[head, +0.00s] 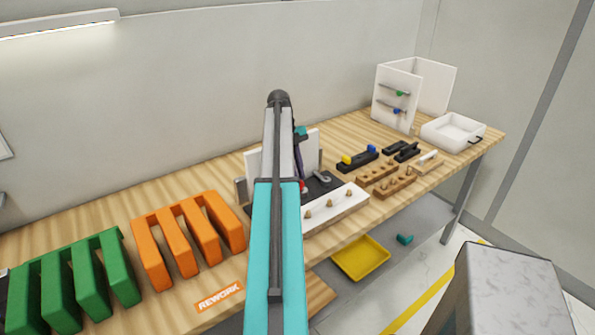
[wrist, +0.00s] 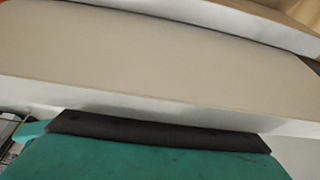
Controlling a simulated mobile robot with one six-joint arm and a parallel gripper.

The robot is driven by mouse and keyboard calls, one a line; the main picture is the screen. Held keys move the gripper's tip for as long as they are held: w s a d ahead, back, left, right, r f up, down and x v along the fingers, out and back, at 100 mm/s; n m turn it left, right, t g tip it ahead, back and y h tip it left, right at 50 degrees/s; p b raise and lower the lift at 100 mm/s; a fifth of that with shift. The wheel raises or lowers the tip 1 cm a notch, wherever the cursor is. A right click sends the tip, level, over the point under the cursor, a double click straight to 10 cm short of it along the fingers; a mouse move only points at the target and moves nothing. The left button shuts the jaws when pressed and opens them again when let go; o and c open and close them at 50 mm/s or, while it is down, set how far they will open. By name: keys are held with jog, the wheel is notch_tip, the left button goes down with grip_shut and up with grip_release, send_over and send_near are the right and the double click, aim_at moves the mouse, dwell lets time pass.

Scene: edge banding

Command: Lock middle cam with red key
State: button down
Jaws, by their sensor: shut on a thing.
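My gripper (head: 301,180) is mostly hidden behind my own arm, at the dark fixture (head: 328,188) in the middle of the bench. A small red piece (head: 303,186), likely the red key, shows at its tip, and the gripper is shut on it. A white bar (head: 340,208) with three small tan knobs lies along the fixture's front; whether these are the cams I cannot tell. The middle knob (head: 330,203) is right of my gripper. The wrist view shows a teal finger (wrist: 150,158) with a black pad below a broad pale surface (wrist: 150,60); no red shows there.
White panels (head: 312,147) stand behind the fixture. Orange (head: 190,235) and green (head: 75,280) slotted racks stand left. Wooden blocks (head: 378,177), black holders (head: 358,160), a white tray (head: 453,131) and a white cabinet (head: 398,95) are right. A yellow tray (head: 360,258) is below.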

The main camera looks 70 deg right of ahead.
jog(key=shift+f+m+y+p, duration=0.3)
jog(key=shift+f+m+p, duration=0.55)
jog(key=shift+p, duration=0.35)
jog(key=shift+s+d+r+m+t+y+p, duration=0.15)
jog(key=shift+r+m+t+p, duration=0.15)
jog(key=shift+m+p, duration=0.5)
jog(key=shift+s+d+r+m+t+y+p, duration=0.15)
jog(key=shift+m+t+p, duration=0.25)
jog(key=shift+m+p, duration=0.35)
dwell(0.6)
jog(key=shift+w+d+r+p, duration=0.1)
jog(key=shift+w+r+p, duration=0.15)
jog(key=shift+r+p, duration=0.35)
jog(key=shift+w+d+f, duration=0.35)
jog(key=shift+d, duration=0.1)
jog(key=shift+s+a+r+p, duration=0.2)
jog(key=shift+r+p, duration=0.2)
jog(key=shift+p, duration=0.05)
jog(key=shift+r+p, duration=1.2)
jog(key=shift+r, duration=0.15)
jog(key=shift+r+p, duration=0.65)
jog(key=shift+r, duration=0.05)
jog(key=shift+r, duration=0.1)
